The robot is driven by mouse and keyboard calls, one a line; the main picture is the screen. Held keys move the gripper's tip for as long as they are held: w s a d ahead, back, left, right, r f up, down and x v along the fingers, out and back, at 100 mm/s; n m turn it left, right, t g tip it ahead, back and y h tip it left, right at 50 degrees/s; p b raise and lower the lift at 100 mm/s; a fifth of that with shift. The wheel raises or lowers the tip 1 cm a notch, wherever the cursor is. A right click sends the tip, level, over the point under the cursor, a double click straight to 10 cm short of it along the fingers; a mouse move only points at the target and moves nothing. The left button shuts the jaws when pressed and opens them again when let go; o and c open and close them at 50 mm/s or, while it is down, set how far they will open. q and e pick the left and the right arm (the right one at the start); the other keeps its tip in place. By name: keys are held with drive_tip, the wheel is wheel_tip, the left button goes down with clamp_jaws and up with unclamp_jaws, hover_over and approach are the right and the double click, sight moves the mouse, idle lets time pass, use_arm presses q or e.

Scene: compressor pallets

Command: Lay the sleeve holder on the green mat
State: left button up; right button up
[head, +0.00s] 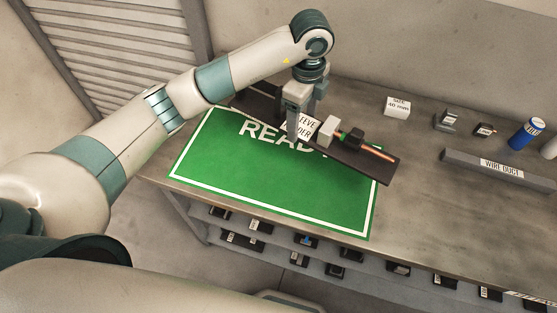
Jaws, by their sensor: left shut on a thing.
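The sleeve holder (362,168) is a long dark bar with a white label, part of which reads "EVE". It carries a light grey block, a black piece and a copper-coloured rod at its right end. It lies slantwise over the far part of the green mat (240,175), covering some of the mat's "READY" lettering. I cannot tell whether it touches the mat. My left gripper (300,128) points down and is shut on the holder near its middle, hiding part of the label. My right gripper is not in view.
A grey wire duct (500,171) lies on the bench to the right. Behind it stand a white size-label block (397,106), small dark parts (447,121) and a blue can (525,134). A shelf below the bench holds several small dark parts. The bench front right of the mat is clear.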

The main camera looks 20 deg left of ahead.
use_arm(q)
drive_tip(key=shift+w+d+r+n, duration=0.15)
drive_tip(key=shift+d+r+n, duration=0.1)
drive_tip(key=shift+n, duration=0.45)
drive_tip(key=shift+w+d+r+n, duration=0.15)
drive_tip(key=shift+r+n, duration=0.05)
drive_tip(key=shift+n, duration=0.5)
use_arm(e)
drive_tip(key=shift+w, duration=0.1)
use_arm(q)
drive_tip(key=shift+a, duration=0.1)
